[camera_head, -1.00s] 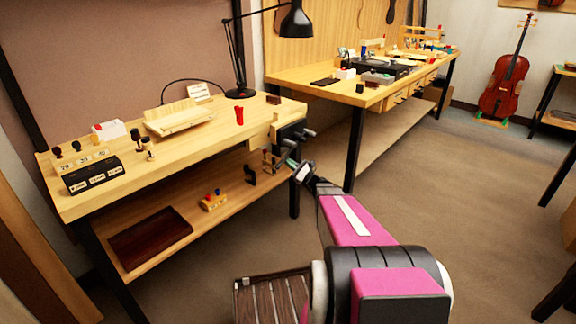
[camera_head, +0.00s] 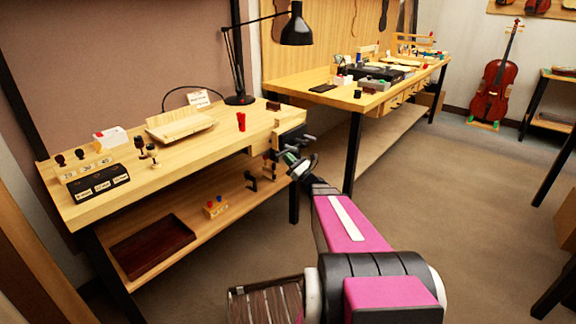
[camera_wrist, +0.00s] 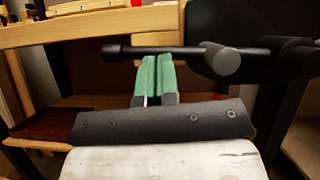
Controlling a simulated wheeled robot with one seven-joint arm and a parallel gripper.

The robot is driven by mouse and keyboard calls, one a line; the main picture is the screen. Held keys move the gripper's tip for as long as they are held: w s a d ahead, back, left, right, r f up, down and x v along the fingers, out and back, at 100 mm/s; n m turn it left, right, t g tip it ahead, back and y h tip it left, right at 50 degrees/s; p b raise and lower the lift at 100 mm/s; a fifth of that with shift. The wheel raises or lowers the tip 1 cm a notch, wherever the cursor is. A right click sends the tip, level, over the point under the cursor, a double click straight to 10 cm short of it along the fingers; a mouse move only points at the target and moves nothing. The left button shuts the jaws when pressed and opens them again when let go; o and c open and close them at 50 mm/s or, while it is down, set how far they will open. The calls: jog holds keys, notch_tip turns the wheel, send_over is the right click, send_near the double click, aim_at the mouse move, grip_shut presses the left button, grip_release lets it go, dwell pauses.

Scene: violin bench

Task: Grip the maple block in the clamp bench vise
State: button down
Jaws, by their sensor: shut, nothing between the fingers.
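The vise (camera_head: 291,133), dark with a bar handle, is fixed at the right end of the near workbench. In the wrist view its black handle bar (camera_wrist: 165,51) runs across the picture, with a round grey end knob. My gripper (camera_head: 291,160) is just below and in front of the vise. In the wrist view its two green fingers (camera_wrist: 157,62) are shut together and empty, their tips at the bar's lower edge; I cannot tell whether they touch it. A pale wooden piece (camera_head: 258,141) stands by the vise at the bench's front corner; I cannot tell whether it is the maple block.
The near workbench (camera_head: 200,150) carries a black labelled box (camera_head: 97,182), a pale wooden tray, a red cup (camera_head: 241,121) and a lamp (camera_head: 238,98). Its lower shelf holds a dark tray (camera_head: 150,246).

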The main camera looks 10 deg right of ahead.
aim_at(288, 150)
notch_tip(288, 150, up, 4)
jog(key=shift+w+d+r, duration=0.2)
jog(key=shift+d+r, duration=0.05)
jog(key=shift+r, duration=0.55)
jog(key=shift+w+d+r, duration=0.15)
jog(key=shift+d+r, duration=0.05)
jog(key=shift+r, duration=0.55)
